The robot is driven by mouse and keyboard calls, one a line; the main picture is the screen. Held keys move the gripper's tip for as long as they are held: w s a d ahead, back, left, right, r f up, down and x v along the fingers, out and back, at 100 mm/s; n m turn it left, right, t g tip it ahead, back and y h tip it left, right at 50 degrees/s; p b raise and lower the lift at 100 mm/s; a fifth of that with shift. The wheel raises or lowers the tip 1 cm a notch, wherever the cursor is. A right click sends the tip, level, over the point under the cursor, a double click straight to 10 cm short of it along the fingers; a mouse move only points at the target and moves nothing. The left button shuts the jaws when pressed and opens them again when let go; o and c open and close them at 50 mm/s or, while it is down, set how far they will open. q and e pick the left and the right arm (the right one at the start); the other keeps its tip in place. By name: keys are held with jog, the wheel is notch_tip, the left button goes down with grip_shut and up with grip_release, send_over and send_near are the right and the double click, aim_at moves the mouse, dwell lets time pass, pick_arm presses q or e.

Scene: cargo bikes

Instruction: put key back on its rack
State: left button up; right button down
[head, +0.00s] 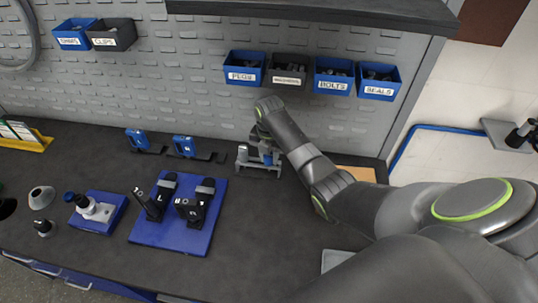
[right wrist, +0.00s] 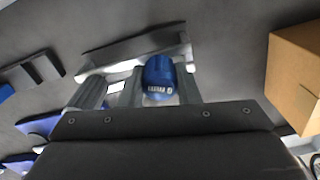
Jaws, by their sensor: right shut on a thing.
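My right gripper (head: 262,148) is at the small grey rack (head: 262,172) near the back of the bench. It is shut on the key, whose blue head (right wrist: 159,72) shows between the two fingers in the right wrist view. The rack also shows there as a pale grey bar (right wrist: 130,52) just beyond the key. The key's lower part is hidden, and I cannot tell whether it touches the rack. My left gripper is not in view.
Blue devices (head: 184,146) on a dark base stand left of the rack. A blue mat (head: 178,236) with black holders lies nearer the front. Labelled bins (head: 244,68) hang on the pegboard behind. A cardboard box (right wrist: 294,75) is to the right in the right wrist view.

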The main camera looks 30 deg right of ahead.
jog(key=shift+f, duration=0.2)
jog(key=c, duration=1.1)
grip_release()
jog(key=shift+r, duration=0.1)
jog(key=shift+r, duration=0.3)
notch_tip(320, 180, up, 8)
jog(key=shift+f+b, duration=0.2)
jog(key=shift+b, duration=0.85)
jog(key=shift+r+p, duration=1.7)
jog(key=shift+r, duration=0.6)
jog(key=shift+f, duration=0.1)
